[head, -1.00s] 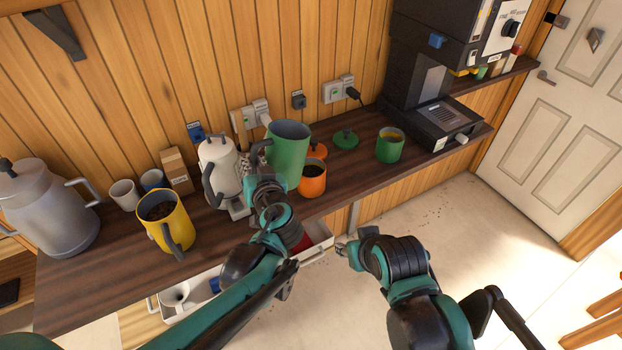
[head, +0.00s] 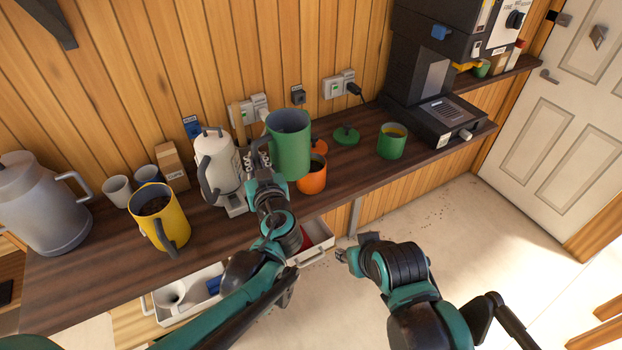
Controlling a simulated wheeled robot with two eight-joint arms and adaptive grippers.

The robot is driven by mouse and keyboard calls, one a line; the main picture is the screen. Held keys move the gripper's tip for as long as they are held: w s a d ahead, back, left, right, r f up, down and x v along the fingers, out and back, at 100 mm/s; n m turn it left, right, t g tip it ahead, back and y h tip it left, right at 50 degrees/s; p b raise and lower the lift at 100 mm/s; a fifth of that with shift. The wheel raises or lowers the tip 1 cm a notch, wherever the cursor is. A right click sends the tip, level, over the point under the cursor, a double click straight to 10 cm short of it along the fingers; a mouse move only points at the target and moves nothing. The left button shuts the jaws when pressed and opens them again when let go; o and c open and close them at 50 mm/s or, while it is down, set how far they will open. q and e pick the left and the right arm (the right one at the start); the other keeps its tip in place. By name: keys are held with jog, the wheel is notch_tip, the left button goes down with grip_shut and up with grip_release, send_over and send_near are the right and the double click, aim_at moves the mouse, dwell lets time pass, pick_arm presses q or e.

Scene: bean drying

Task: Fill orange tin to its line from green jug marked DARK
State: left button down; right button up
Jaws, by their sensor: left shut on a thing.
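The green jug (head: 290,146) is held by my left gripper (head: 262,160), which is shut on its handle side. The jug is slightly tilted toward the right, over the left rim of the orange tin. The orange tin (head: 312,181) stands on the counter with its top partly hidden by the jug. The tin's fill line and the jug's marking cannot be seen from here. My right gripper (head: 343,256) is low in front of the counter, apart from everything; its fingers are too small to judge.
On the dark counter (head: 350,166) stand a yellow jug (head: 160,216) of beans, a white kettle (head: 220,168), a green tin (head: 391,142), a green lid (head: 346,135) and an orange lid (head: 319,147). A black machine (head: 430,90) is at right. An open drawer (head: 318,240) juts out below.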

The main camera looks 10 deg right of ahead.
pick_arm(q)
jog(key=shift+s+r+p, duration=0.35)
jog(key=shift+r+p, duration=0.05)
jog(key=s, duration=0.1)
jog(key=s+r+p, duration=0.1)
jog(key=s+a+r+p, duration=0.1)
jog(key=s, duration=0.1)
jog(key=shift+s+r, duration=0.1)
jog(key=shift+r, duration=0.05)
dwell(0.3)
